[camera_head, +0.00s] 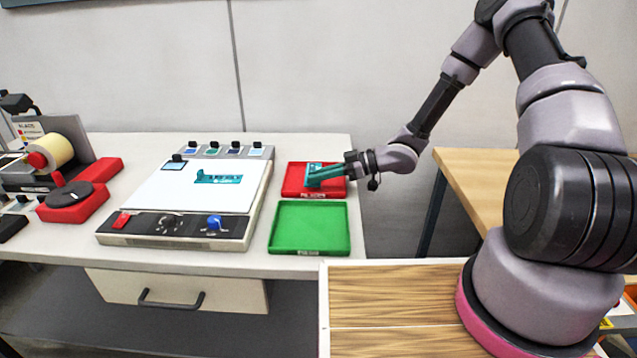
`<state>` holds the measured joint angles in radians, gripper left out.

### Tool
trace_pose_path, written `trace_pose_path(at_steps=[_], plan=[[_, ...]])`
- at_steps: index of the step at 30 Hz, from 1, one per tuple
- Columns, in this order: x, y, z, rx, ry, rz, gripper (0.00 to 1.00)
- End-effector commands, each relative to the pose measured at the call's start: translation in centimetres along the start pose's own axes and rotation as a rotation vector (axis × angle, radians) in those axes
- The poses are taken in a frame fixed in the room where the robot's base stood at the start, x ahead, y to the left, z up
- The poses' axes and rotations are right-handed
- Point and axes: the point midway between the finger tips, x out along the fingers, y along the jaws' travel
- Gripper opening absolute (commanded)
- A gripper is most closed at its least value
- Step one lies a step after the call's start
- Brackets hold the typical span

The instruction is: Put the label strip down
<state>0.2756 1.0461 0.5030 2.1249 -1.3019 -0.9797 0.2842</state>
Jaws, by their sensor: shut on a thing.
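My gripper (313,179) reaches in from the right, its teal fingers low over the red tray (334,192). It is shut on a small blue-and-white label strip (314,167), which shows at the fingertips within the tray's outline. The fingers hide part of this strip, and I cannot tell whether it touches the tray floor. Another teal strip (219,178) with dark marks lies on the white panel of the flat machine (180,225), left of the trays.
An empty green tray (309,229) sits just in front of the red one. A row of small dark-knobbed blocks (222,151) stands behind the white panel. A label roll (52,152) and red-based device (74,206) are at left. A wooden table (474,180) stands to the right.

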Motion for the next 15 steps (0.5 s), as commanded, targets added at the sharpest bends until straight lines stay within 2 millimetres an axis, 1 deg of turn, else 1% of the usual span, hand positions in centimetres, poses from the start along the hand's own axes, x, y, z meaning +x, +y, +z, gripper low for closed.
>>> trace_pose_path(at_steps=[1,4,15], plan=[[0.3,0.0,0.9,0.002,0.001,-0.001,0.00],[0.7,0.0,2.1,0.002,0.000,0.000,0.00],[0.8,0.0,2.5,0.000,0.000,0.000,0.00]])
